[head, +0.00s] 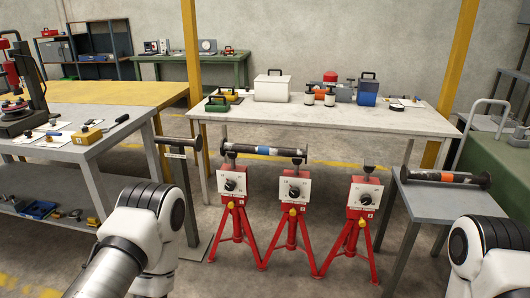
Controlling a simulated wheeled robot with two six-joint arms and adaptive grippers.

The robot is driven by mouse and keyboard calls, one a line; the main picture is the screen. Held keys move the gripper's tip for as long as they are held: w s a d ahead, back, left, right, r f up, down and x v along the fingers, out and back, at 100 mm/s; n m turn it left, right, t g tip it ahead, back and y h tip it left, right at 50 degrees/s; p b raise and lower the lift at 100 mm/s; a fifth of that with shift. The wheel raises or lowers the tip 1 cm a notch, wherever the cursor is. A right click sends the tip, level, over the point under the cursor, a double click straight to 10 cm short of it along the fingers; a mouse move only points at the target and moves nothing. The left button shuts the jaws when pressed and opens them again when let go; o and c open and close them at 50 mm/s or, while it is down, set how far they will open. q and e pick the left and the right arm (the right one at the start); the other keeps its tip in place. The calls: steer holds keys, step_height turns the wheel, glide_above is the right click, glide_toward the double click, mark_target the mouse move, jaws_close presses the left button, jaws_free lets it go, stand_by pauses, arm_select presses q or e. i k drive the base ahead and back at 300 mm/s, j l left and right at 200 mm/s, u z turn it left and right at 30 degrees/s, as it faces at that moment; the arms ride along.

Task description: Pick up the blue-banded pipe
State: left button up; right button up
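The blue-banded pipe (285,152) is a dark pipe with a flange at each end and a blue band near its middle. It lies level across the tops of the left red stand (231,186) and the middle red stand (294,189). The right red stand (365,194) has nothing lying on it. My two arms show only in part, at the lower left and lower right of the head view. Both grippers are out of the picture, and no gripper is seen at the pipe.
An orange-banded pipe (467,179) lies on a small grey table (436,206) at the right. A long workbench (335,119) with a white box (271,87) stands behind the stands. A grey post (182,176) rises left of the stands. A cluttered grey table (82,152) is at the left.

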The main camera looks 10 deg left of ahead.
mark_target(224, 147)
steer(key=i+l+u, duration=0.15)
steer(key=i+l, duration=0.15)
steer(key=i, duration=0.3)
steer(key=i+l+u, duration=0.15)
steer(key=i+l, duration=0.2)
steer(key=i, duration=0.2)
steer(key=i+l+u, duration=0.15)
steer(key=i+l, duration=0.3)
steer(key=i, duration=0.1)
